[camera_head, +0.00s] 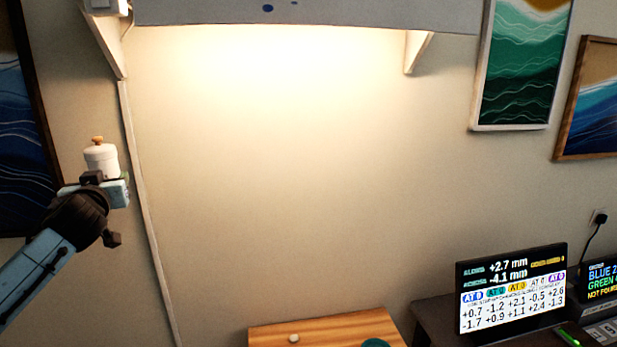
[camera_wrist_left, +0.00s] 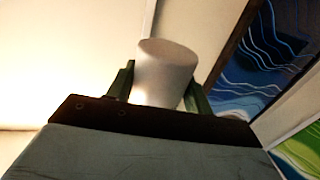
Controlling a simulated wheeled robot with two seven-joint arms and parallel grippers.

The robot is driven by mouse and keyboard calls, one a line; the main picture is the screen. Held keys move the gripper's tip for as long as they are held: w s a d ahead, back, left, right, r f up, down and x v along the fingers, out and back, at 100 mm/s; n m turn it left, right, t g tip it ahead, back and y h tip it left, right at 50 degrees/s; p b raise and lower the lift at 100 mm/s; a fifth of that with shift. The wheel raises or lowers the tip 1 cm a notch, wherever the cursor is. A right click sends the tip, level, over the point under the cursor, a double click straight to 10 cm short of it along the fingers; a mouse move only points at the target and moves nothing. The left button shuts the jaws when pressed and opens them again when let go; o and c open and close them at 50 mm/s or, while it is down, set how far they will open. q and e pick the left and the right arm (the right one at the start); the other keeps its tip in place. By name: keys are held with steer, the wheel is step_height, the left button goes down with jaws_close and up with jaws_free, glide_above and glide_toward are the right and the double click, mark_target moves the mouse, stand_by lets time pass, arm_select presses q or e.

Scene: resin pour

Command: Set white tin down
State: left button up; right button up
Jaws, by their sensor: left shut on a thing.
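The white tin (camera_head: 101,158) is a small white cylinder with an orange-brown knob on top, upright at the left of the head view. My left gripper (camera_head: 104,181) is shut on it and holds it up in the air in front of the wall. In the left wrist view the white tin (camera_wrist_left: 164,72) stands between the two dark green fingers of my left gripper (camera_wrist_left: 160,88). The fingers hide part of its lower sides. My right gripper is in neither view.
A wooden board (camera_head: 325,331) with a small pale object (camera_head: 293,338) and a teal round thing (camera_head: 376,343) shows at the bottom. A screen (camera_head: 511,290) stands on a dark surface at the right. A shelf (camera_head: 310,14) hangs above. Framed pictures (camera_head: 520,65) hang on the wall.

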arm_select(q)
steer(key=s+d+f+m+t+h, duration=0.1)
steer(key=s+d+f+m+h, duration=0.9)
steer(key=s+d+f, duration=0.95)
steer(key=d+n+y, duration=0.2)
steer(key=d+n, duration=0.3)
steer(key=d, duration=0.3)
step_height(320, 180, down, 18)
steer(key=b, duration=1.7)
steer(key=shift+d+r+t, duration=0.25)
steer(key=shift+d+t, duration=0.1)
steer(key=shift+t, duration=0.05)
steer(key=shift+s, duration=0.1)
